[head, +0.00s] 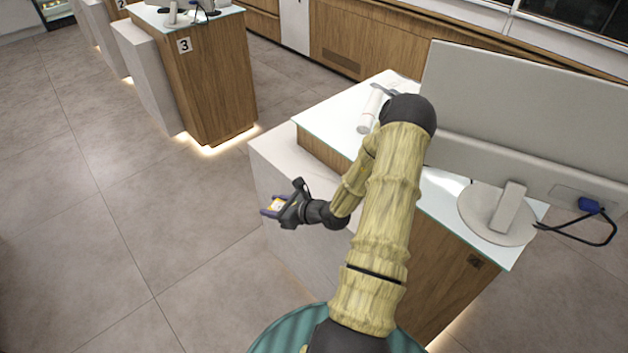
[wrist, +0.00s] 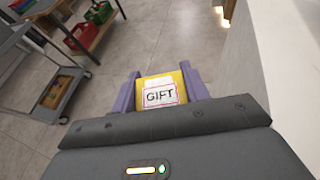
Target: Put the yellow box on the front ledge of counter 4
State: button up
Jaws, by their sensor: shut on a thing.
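The yellow box (wrist: 181,79) has a white label reading "GIFT". My gripper (wrist: 161,90) is shut on it, with purple fingers on both sides. In the head view the gripper (head: 271,209) holds the small box (head: 278,204) out past the left side of the near counter (head: 320,131). The pale front ledge (head: 283,158) is the lower block on that counter's left side, partly behind my arm and gripper. The box looks apart from the ledge, over the floor side.
Counter 3 (head: 215,80) is farther back. The wrist view shows a grey cart (wrist: 50,75) and a shelf with baskets (wrist: 100,15). The floor at left is clear.

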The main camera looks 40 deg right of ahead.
jog(key=w+d+r+m+h+b, duration=0.15)
jog(key=w+d+r, duration=0.25)
jog(key=d+r, duration=0.55)
notch_tip(320, 180, up, 7)
jog(key=m+t+h, duration=0.1)
jog(key=m+h, duration=0.1)
jog(key=h, duration=0.1)
send_over(316, 181)
jog(key=shift+y+b, duration=0.25)
jog(key=shift+b, duration=0.1)
jog(key=shift+d, duration=0.1)
notch_tip(316, 181, down, 14)
jog(key=shift+w, duration=0.1)
jog(key=shift+f+p, duration=0.3)
jog(key=shift+f, duration=1.7)
jog(key=shift+f, duration=0.1)
